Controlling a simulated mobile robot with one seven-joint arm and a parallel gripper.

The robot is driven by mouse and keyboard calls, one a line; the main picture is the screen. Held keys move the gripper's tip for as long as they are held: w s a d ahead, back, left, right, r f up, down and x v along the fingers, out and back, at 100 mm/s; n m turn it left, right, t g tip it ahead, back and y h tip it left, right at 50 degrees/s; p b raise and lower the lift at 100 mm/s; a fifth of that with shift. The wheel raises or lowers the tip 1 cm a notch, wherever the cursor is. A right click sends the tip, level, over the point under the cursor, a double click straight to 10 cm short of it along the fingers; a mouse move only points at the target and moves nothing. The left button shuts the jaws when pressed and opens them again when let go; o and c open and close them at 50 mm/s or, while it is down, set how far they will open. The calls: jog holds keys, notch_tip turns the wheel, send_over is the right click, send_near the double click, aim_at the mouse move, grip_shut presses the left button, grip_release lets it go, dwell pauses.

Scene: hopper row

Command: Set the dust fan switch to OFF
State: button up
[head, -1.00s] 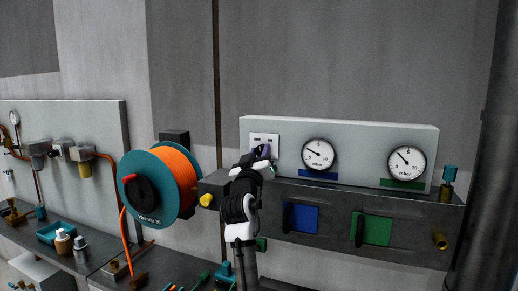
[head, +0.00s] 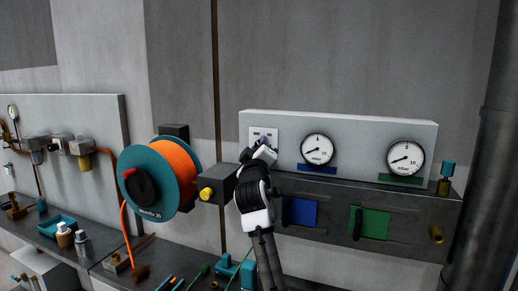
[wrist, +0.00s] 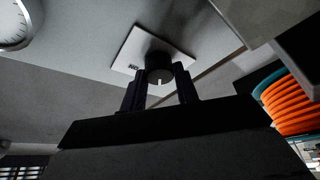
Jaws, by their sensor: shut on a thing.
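The dust fan switch is a dark round knob (wrist: 158,68) on a white plate (wrist: 128,50) in the wrist view. A pale mark on the knob points toward the bottom of that picture. In the head view the plate (head: 256,131) sits at the left end of the light panel, and my gripper hides the knob. My gripper (wrist: 160,92) has a dark finger on each side of the knob and is shut on it. It also shows in the head view (head: 263,144).
Two round gauges (head: 317,149) (head: 405,158) are right of the switch; both needles point lower left. A dark duct with blue (head: 300,211) and green (head: 375,223) panels runs below. A yellow button (head: 206,193) on a box and an orange hose reel (head: 178,160) stand left.

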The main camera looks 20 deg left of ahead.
jog(key=o, duration=1)
jog(key=shift+b+v, duration=2.95)
jog(key=shift+v, duration=3.95)
jog(key=shift+d, duration=0.1)
